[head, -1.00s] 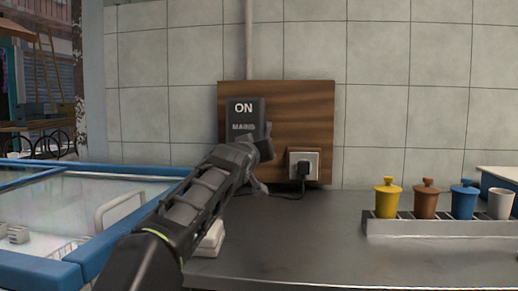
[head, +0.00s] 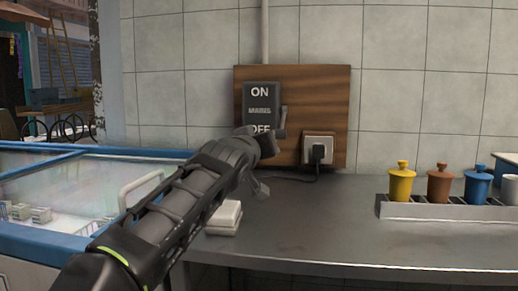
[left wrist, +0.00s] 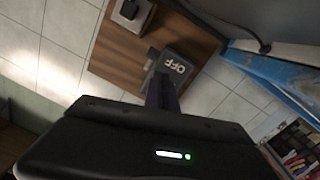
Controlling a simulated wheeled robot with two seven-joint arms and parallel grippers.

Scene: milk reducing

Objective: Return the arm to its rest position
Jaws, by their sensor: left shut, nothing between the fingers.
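My left arm (head: 185,205) reaches from the lower left over the counter. Its left gripper (head: 270,145) is in front of the lower part of the dark mains switch box (head: 262,97), which is marked ON and OFF. In the left wrist view the fingers (left wrist: 163,92) are shut with nothing between them, and the box's OFF end (left wrist: 180,66) shows beyond them. The fingers overlap the box's edge in that view; I cannot tell if they touch it. A small grey lever (head: 284,117) shows at the box's right side. My right gripper is in neither view.
The box is on a wooden board (head: 318,92) with a plugged socket (head: 319,148). A blue-edged glass-topped freezer (head: 75,195) is at left. White blocks (head: 224,218) and a rack of coloured cups (head: 450,208) stand on the metal counter (head: 330,225).

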